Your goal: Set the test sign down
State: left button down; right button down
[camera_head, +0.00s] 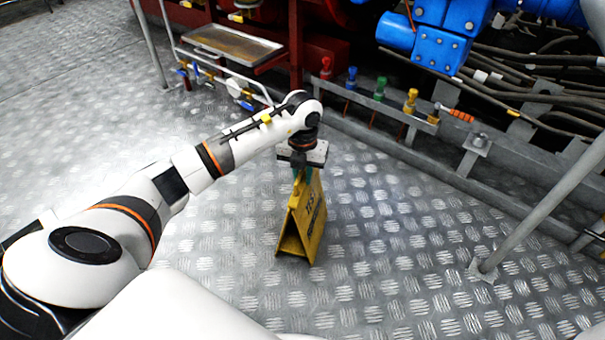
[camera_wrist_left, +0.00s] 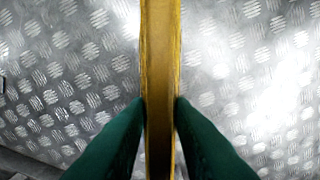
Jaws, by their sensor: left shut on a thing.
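The test sign (camera_head: 304,222) is a yellow A-frame board with dark lettering, upright at the middle of the head view. My left gripper (camera_head: 302,174) comes down from above and is shut on the sign's top edge. In the left wrist view the green fingertips (camera_wrist_left: 160,104) press both sides of the sign's yellow top edge (camera_wrist_left: 160,50). The sign's lower edges are at or very close to the metal floor; I cannot tell whether they touch it. My right gripper is not in view.
The tread-plate floor (camera_head: 390,270) around the sign is clear. A grey rail with coloured valves (camera_head: 380,88) runs behind it. A slanted grey post (camera_head: 540,205) stands at the right. A metal tray (camera_head: 232,45) and blue machinery (camera_head: 440,45) are at the back.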

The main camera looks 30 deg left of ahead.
pick_arm(q)
jog(key=c, duration=1.3)
grip_release()
jog(key=shift+f, duration=0.1)
jog(key=shift+o, duration=0.2)
